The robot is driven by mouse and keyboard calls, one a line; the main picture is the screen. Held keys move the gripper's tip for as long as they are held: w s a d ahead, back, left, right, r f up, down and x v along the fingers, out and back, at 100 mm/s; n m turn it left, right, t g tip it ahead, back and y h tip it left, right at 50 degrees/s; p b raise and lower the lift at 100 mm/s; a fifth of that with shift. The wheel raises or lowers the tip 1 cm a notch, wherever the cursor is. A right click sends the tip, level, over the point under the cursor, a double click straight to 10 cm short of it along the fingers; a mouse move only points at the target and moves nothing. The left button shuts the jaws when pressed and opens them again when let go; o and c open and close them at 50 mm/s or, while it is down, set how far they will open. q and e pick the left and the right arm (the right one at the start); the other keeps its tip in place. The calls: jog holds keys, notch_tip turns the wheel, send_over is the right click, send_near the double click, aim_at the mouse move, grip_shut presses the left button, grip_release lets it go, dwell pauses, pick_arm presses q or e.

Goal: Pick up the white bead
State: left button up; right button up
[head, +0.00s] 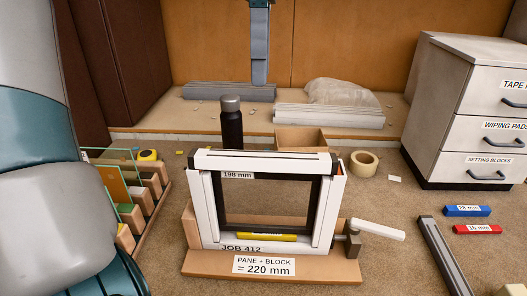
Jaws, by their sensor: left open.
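A yellow piece (266,237) lies along the frame's bottom. My left gripper (112,278) is at the lower left edge, partly cut off, open and well apart from the frame and the strip. My right gripper is not in view.
A white-handled clamp (378,229) juts from the frame's right side. A rack of panes (150,205) stands at left, a black bottle (231,125) and tape roll (364,163) behind. Blue (467,211) and red (477,229) blocks lie below the drawer cabinet (470,105).

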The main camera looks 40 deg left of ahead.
pick_arm(q)
jog(key=p, duration=0.3)
send_over(260, 156)
jog(key=f, duration=1.1)
jog(key=shift+w+a, duration=0.25)
jog(key=shift+w, duration=0.05)
jog(key=shift+f, duration=0.45)
